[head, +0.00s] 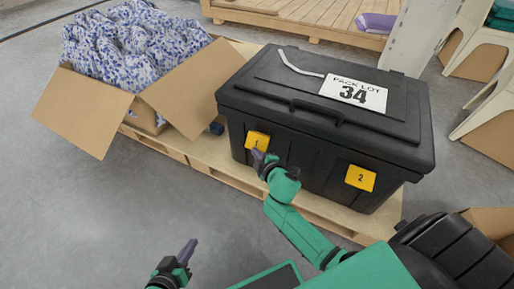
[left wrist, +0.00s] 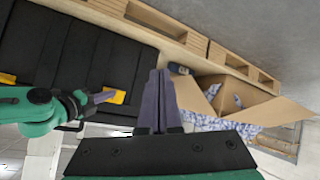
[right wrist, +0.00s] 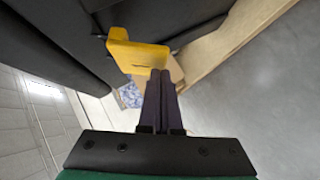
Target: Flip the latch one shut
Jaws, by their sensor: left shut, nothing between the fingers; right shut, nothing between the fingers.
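A black box (head: 310,165) stands with its lid down and two yellow latches on its front. Latch one (head: 262,138), marked 1, is on the left; latch two (head: 360,177), marked 2, is on the right. In the right wrist view latch one (right wrist: 140,54) looks angled out from the box wall. My right gripper (head: 258,155) is shut and empty, its tips at the lower edge of latch one; I cannot tell whether they touch. Latch one also shows in the left wrist view (left wrist: 117,97). My left gripper (head: 190,247) is shut and empty, low over the floor.
The box rests on a wooden pallet (head: 205,158). An open cardboard box (head: 90,112) with blue-and-white patterned cloth stands to its left. A "PACK LOT 34" label (head: 354,92) and a light strip lie on the lid. The grey floor in front at left is clear.

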